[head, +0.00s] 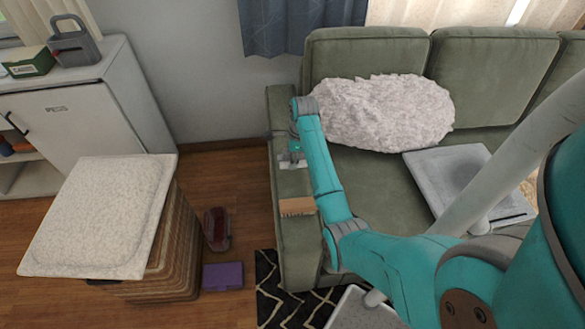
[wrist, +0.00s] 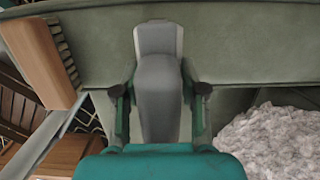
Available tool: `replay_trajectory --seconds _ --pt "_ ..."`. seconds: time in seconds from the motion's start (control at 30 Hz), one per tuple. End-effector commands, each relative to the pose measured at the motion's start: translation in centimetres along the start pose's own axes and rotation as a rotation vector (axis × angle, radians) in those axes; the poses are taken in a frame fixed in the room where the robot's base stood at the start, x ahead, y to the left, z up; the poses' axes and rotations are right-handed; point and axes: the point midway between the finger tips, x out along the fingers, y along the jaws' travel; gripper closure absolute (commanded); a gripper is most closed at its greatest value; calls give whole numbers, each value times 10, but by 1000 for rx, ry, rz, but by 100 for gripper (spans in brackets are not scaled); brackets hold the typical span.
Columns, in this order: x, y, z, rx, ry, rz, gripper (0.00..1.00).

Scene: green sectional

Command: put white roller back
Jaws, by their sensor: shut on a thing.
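The white roller, with a grey body and a pale rim, stands out between my fingers in the wrist view (wrist: 158,42). My gripper (wrist: 160,98) is shut on it, with one finger on each side. In the head view my gripper (head: 294,148) is over the far part of the green sofa's left armrest (head: 291,250). A small pale part of the roller (head: 291,164) shows just below it there. Whether the roller touches the armrest is not clear.
A wooden brush (head: 297,206) lies on the armrest nearer me. A fluffy white cushion (head: 385,112) and a grey tray-like thing (head: 470,185) are on the seat. A wicker hamper (head: 100,215), a purple box (head: 222,276) and a dark red item (head: 217,229) stand left of the sofa.

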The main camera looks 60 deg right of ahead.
Motion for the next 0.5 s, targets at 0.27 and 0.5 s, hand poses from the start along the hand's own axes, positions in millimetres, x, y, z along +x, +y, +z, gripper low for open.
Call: replay_trajectory --seconds 0.27,0.5 --pt "21 0 -3 -1 0 0 91" --pt "46 -1 -6 -1 0 -1 91"
